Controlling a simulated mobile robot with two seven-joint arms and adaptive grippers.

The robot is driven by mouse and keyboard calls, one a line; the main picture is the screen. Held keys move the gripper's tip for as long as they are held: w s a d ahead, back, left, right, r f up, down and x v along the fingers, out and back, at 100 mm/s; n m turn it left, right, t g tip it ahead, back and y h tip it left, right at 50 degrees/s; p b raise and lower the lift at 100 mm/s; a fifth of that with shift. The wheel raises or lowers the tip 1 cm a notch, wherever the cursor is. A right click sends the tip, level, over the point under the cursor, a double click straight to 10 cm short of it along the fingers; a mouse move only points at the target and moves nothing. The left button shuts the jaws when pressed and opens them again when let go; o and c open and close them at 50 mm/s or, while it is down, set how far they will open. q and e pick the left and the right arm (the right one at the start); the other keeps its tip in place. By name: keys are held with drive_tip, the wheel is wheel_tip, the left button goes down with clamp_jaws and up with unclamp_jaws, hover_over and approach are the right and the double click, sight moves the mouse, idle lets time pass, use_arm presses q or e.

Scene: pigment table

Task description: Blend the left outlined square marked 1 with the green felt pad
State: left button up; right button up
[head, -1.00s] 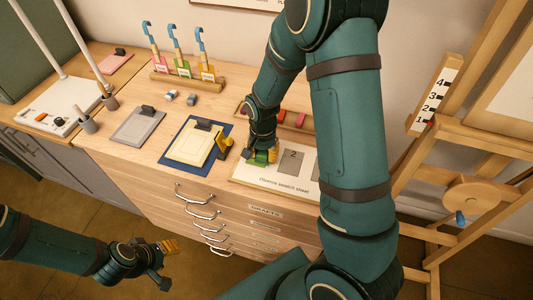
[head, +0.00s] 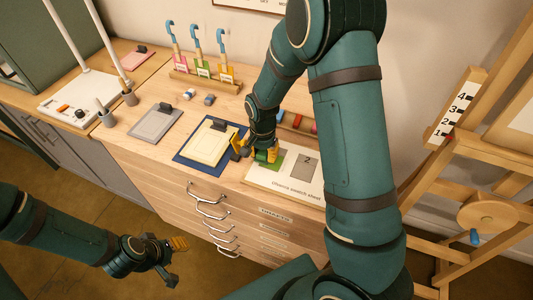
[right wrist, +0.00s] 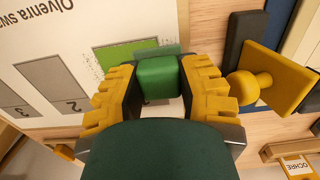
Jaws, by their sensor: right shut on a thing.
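The swatch sheet (head: 305,191) lies at the front right of the table. Its left square (head: 287,162) is green, beside the grey square marked 2 (head: 305,166); its own number is not visible. My right gripper (head: 266,155) is shut on the green felt pad (right wrist: 158,80), over the left end of that square. In the right wrist view the pad is between the yellow fingers, and the green square (right wrist: 122,53) shows behind it with a darker teal strip near the pad. Whether the pad touches the sheet is hard to tell. My left gripper (head: 176,262) is open and empty, away from the table.
A yellow knobbed block (right wrist: 280,75) stands close beside the right gripper. A cream sheet on a dark blue board (head: 183,157) lies left of it. A rack (head: 195,82) with several hooked tools stands behind. An easel (head: 480,160) is at the right.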

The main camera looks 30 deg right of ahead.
sight(280, 164)
drive_tip(key=shift+s+d, duration=0.1)
drive_tip(key=shift+s, duration=0.05)
drive_tip(key=shift+s+d, duration=0.8)
drive_tip(key=shift+s, duration=0.1)
drive_tip(key=shift+s+d, duration=0.95)
drive_tip(key=shift+s, duration=0.2)
drive_tip(key=shift+a, duration=0.1)
drive_tip(key=shift+w+a, duration=1.75)
drive_tip(key=shift+w, duration=0.25)
drive_tip(key=shift+w+a+p, duration=0.1)
drive_tip(key=shift+p, duration=0.3)
